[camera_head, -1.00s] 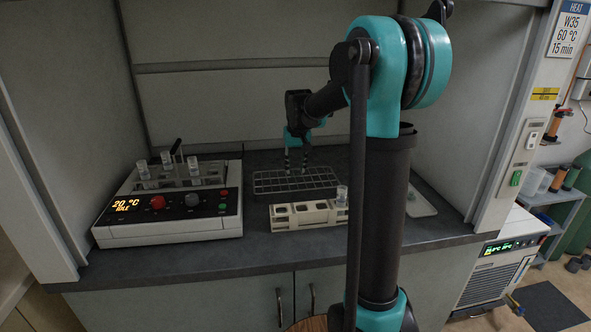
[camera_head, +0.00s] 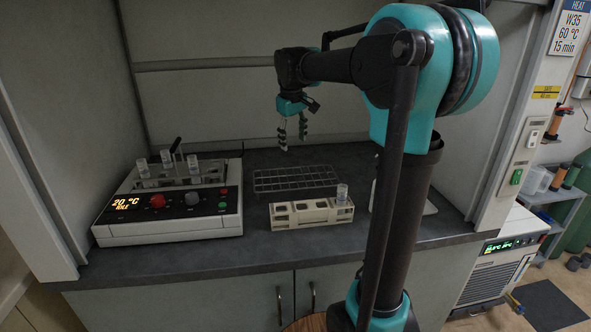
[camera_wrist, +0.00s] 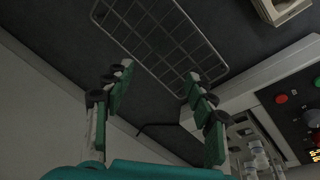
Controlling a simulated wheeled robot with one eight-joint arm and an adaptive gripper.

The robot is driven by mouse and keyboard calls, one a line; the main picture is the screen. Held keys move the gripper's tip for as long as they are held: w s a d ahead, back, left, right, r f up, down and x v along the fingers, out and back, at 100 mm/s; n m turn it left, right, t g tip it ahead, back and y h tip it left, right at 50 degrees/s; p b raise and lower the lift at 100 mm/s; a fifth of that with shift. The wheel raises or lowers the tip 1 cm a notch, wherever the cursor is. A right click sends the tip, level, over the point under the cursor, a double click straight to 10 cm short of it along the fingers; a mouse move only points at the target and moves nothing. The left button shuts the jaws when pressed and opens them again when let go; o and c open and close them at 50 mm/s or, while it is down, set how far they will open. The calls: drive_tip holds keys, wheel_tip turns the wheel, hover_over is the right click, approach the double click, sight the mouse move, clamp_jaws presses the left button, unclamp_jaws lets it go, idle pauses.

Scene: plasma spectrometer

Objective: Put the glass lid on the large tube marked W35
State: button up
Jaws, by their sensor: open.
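My gripper (camera_head: 292,143) is open and empty, raised above the back of the bench behind the wire rack. Its two green-padded fingers stand apart in the wrist view (camera_wrist: 159,76). Several clear tubes stand in the heater block at left, among them a front left tube (camera_head: 142,168), a middle tube (camera_head: 167,159) and a right tube (camera_head: 193,166). Another clear tube (camera_head: 342,193) stands upright in the right end of the beige rack (camera_head: 297,219). The marking W35 cannot be read on any tube. I cannot make out a separate glass lid.
The heater unit (camera_head: 168,228) reads 20 °C and IDLE. An empty wire rack (camera_head: 296,179) lies mid-bench and also shows in the wrist view (camera_wrist: 160,36). My arm partly hides a pale tray (camera_head: 430,208) at right. A wall sign (camera_head: 570,28) reads HEAT W35 60 °C 15 min.

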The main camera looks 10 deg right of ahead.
sight(294, 175)
drive_tip(key=s+a+r+n+h, duration=0.1)
drive_tip(key=a+r+n+h, duration=0.2)
drive_tip(key=n, duration=1.7)
drive_tip(key=shift+n+t+y, duration=0.3)
drive_tip(key=shift+t, duration=0.1)
drive_tip(key=x, duration=1.1)
drive_tip(key=a+x, duration=0.1)
drive_tip(key=x, duration=0.5)
drive_tip(key=shift+s+f, duration=0.3)
drive_tip(key=shift+f, duration=0.1)
drive_tip(key=shift+c, duration=0.5)
drive_tip(key=c, duration=0.8)
drive_tip(key=shift+r, duration=0.1)
